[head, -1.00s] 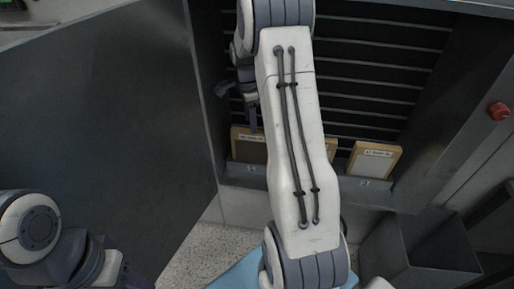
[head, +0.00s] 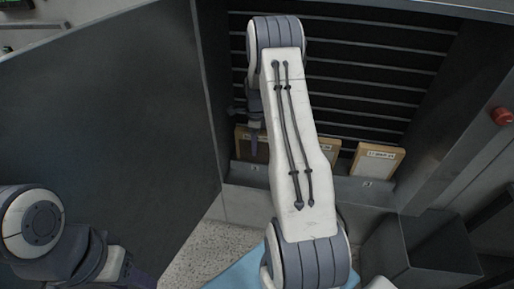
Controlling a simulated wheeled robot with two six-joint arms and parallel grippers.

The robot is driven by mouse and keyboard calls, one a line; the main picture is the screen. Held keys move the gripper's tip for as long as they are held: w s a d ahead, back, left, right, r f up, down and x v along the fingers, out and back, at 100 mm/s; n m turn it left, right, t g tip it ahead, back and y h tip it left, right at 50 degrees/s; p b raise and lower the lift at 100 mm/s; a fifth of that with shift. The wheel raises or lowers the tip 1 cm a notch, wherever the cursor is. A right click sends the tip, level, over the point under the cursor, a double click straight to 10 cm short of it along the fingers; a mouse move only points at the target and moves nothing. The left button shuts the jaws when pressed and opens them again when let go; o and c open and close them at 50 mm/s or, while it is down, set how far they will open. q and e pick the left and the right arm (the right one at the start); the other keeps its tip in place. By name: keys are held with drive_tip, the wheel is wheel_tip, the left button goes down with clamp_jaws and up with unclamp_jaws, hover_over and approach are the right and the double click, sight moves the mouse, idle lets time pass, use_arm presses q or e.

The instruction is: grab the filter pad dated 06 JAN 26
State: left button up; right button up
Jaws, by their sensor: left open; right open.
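Three framed filter pads stand in a row on a ledge at the foot of a dark slatted cabinet. The left pad (head: 243,148) is partly covered by my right gripper (head: 253,138). The middle pad (head: 331,151) is mostly hidden behind my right arm. The labels are too small to read surely. My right gripper is open with its fingers in front of the left pad; whether it touches cannot be told. My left gripper (head: 138,277) is open and empty at the lower left, partly cut off.
The ledge (head: 325,184) carries small number tags. A large dark panel (head: 110,130) fills the left side. A dark open bin (head: 415,250) stands at the lower right. A red knob (head: 502,115) is on the right wall.

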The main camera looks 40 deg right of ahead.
drive_tip(key=shift+f, duration=1.25)
clamp_jaws()
drive_tip(key=shift+r, duration=0.1)
